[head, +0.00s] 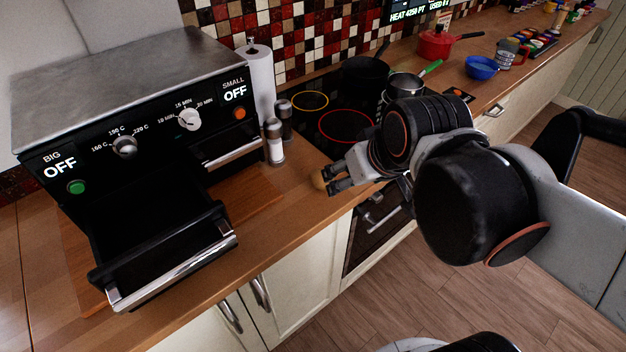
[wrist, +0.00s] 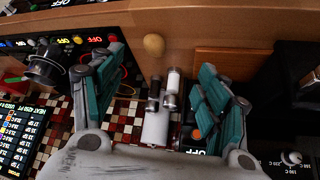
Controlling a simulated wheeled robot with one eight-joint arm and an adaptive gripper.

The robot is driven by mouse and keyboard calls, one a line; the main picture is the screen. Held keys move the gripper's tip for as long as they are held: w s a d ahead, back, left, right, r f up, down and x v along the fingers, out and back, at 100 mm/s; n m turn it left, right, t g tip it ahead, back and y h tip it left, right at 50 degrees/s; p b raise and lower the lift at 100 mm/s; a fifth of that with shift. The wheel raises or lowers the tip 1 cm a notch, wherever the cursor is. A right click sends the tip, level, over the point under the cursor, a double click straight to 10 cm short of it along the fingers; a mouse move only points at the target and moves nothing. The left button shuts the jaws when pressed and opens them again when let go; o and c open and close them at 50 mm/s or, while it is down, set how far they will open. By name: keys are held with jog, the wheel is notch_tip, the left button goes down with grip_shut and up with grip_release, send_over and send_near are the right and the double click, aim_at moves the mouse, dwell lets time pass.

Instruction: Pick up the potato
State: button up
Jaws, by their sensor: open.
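The potato (head: 319,181) is a small tan-brown oval at the fingertips of my gripper (head: 334,179) in the head view. It appears to be on the wooden counter near its front edge, partly hidden by the fingers. In the wrist view the potato (wrist: 154,45) shows whole, just beyond the gap between the teal-padded fingers of my gripper (wrist: 162,60). The fingers are spread wide with nothing between the pads. I cannot tell whether a finger touches the potato.
Salt and pepper shakers (head: 274,141) and a paper towel roll (head: 260,78) stand behind the potato. The black oven (head: 150,150) is at left with its drawer (head: 175,270) pulled out. The cooktop (head: 318,103) bears pots. The wooden counter (head: 300,190) between is clear.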

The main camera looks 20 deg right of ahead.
jog(key=w+f+n+g+p, duration=0.1)
jog(key=w+n+p, duration=0.1)
jog(key=w, duration=0.7)
jog(key=n+g+y+p, duration=0.1)
jog(key=n+y+p, duration=0.1)
send_near(321, 175)
jog(key=shift+g, duration=0.3)
jog(key=b+x, duration=0.1)
jog(key=x, duration=0.2)
jog(key=w+b+x, duration=0.1)
jog(key=x, duration=0.2)
jog(key=shift+w+r+b, duration=0.15)
jog(key=shift+b, duration=0.2)
jog(key=shift+d+b+x, duration=0.1)
jog(key=shift+b+x, duration=0.45)
jog(key=shift+x, duration=0.8)
jog(key=shift+d+b+x, duration=0.15)
jog(key=shift+b+x, duration=0.35)
jog(key=shift+x, duration=0.85)
jog(key=c, duration=1.2)
